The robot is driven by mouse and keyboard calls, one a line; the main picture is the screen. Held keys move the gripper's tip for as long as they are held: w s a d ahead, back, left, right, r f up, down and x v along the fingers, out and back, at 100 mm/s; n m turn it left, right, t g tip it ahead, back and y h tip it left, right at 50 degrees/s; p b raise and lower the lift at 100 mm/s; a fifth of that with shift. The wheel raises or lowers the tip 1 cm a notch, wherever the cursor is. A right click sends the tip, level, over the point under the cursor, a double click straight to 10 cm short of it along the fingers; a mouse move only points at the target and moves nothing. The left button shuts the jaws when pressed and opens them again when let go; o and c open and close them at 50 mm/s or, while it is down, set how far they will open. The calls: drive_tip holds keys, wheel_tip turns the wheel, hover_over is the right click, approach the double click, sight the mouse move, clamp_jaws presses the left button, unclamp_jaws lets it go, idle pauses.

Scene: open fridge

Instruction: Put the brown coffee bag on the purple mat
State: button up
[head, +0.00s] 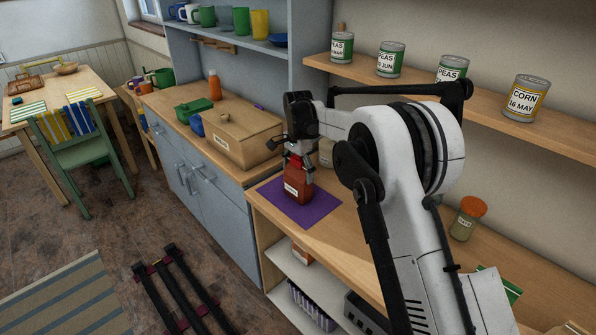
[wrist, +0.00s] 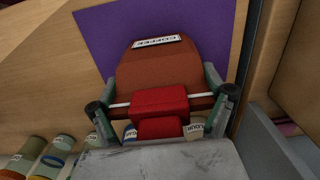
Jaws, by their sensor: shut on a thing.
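The brown coffee bag (head: 298,184) is upright over the purple mat (head: 318,207) in the head view. My gripper (head: 297,158) is above it and shut on its top. In the wrist view the bag (wrist: 165,68) with its white COFFEE label lies between the two fingers of my gripper (wrist: 162,108), with the purple mat (wrist: 215,30) behind it. The bag's base appears to be at the mat, but I cannot tell whether it touches.
A cardboard box (head: 232,135) stands left of the mat on the adjoining counter. A jar with an orange lid (head: 467,218) stands to the right, past my arm. Cans, including a corn can (head: 526,98), line the shelf above.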

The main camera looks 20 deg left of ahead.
drive_tip(key=shift+f, duration=0.2)
drive_tip(key=o, duration=1.9)
drive_tip(key=shift+r, duration=0.1)
drive_tip(key=shift+c, duration=0.2)
wheel_tip(320, 180, up, 12)
drive_tip(key=shift+r+b, duration=0.15)
drive_tip(key=shift+b, duration=0.15)
